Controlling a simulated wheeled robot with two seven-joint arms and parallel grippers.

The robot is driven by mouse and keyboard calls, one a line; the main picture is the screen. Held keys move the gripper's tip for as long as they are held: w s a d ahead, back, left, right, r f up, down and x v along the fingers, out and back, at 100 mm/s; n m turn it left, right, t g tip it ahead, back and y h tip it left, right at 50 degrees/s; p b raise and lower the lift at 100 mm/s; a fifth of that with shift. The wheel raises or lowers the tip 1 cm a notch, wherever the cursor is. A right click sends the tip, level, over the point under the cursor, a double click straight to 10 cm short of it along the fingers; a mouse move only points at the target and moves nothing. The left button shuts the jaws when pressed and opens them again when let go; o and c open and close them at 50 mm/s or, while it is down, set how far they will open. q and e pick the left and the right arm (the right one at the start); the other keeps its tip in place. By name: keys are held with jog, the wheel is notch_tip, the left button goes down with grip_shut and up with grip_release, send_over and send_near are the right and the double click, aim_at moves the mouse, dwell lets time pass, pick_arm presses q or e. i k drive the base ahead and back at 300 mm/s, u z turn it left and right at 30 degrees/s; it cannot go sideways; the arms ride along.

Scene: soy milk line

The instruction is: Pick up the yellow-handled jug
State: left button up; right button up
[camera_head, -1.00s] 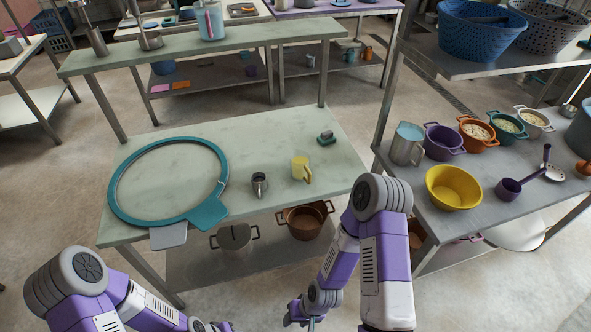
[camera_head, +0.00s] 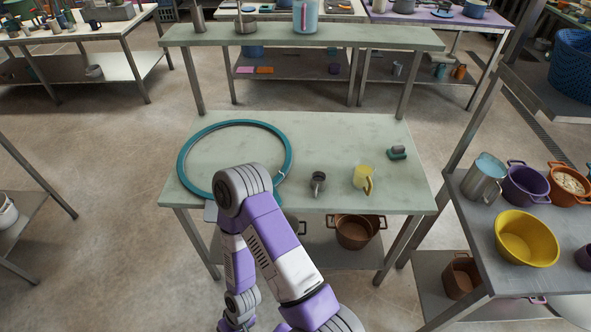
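The yellow-handled jug (camera_head: 362,176) is a small pale yellow jug. It stands upright on the pale green table (camera_head: 330,140), right of the middle, its handle at the lower right. My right arm rises in front of the table's left part and bends down again. My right gripper (camera_head: 233,326) is at the bottom edge, low in front of the table and well away from the jug. It is small and partly cut off, so its opening is unclear. My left gripper is out of view.
A small dark metal cup (camera_head: 318,183) stands left of the jug; a grey-green object (camera_head: 397,152) lies right of it. A teal ring (camera_head: 289,160) lies on the left, partly behind my arm. A side shelf holds a yellow bowl (camera_head: 527,238). A brown pot (camera_head: 354,230) is underneath.

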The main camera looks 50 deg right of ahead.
aim_at(364, 170)
jog(key=u, duration=1.25)
jog(key=k, duration=1.05)
jog(key=z, duration=2)
